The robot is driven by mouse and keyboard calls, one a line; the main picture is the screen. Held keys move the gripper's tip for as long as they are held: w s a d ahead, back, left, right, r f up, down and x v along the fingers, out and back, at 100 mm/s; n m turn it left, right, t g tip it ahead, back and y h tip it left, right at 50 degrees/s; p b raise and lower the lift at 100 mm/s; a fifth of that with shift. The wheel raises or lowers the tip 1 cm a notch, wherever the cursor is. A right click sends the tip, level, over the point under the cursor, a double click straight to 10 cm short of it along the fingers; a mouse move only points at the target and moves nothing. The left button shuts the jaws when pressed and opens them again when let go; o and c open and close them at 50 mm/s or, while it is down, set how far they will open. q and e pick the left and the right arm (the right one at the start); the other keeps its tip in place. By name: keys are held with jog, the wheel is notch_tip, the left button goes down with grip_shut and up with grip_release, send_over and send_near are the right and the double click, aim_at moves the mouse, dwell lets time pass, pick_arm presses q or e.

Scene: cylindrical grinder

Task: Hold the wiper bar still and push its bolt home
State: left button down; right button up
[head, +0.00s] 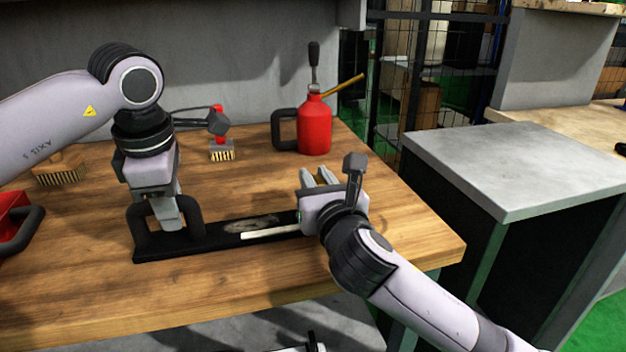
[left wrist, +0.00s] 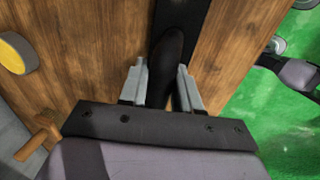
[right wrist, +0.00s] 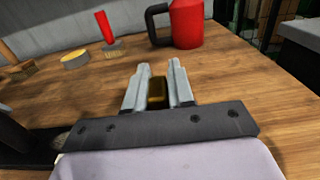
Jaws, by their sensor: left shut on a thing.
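The wiper bar (head: 221,238) is a long black bar lying flat on the wooden table, with a pale strip along it and a dark smudge. My left gripper (head: 170,222) is shut on the black handle (head: 142,228) at its left end; the handle shows between the fingers in the left wrist view (left wrist: 165,70). My right gripper (head: 318,177) is at the bar's right end, hiding that end. A small brass-coloured piece (right wrist: 156,92), possibly the bolt, is between its fingers. Whether they grip it is unclear.
A red oil can (head: 314,125) stands behind my right gripper. A red object with a dark handle (head: 14,215) is at far left. The table's right edge is close to my right arm.

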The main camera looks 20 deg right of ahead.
pick_arm(q)
jog(key=shift+w+a, duration=0.1)
jog(key=shift+a, duration=0.1)
pick_arm(e)
jog(key=o, duration=0.3)
jog(key=shift+d, duration=0.25)
jog(key=shift+a, duration=0.1)
pick_arm(q)
jog(key=shift+d, duration=0.1)
pick_arm(e)
jog(key=shift+s, duration=0.1)
jog(key=s, duration=1.1)
jog(key=shift+s, duration=0.4)
pick_arm(q)
jog(key=c, duration=0.7)
grip_release()
jog(key=r, duration=0.4)
jog(key=s+r, duration=0.1)
jog(key=r, duration=0.3)
jog(key=s+r, duration=0.1)
jog(key=r, duration=0.3)
jog(key=shift+s, duration=0.25)
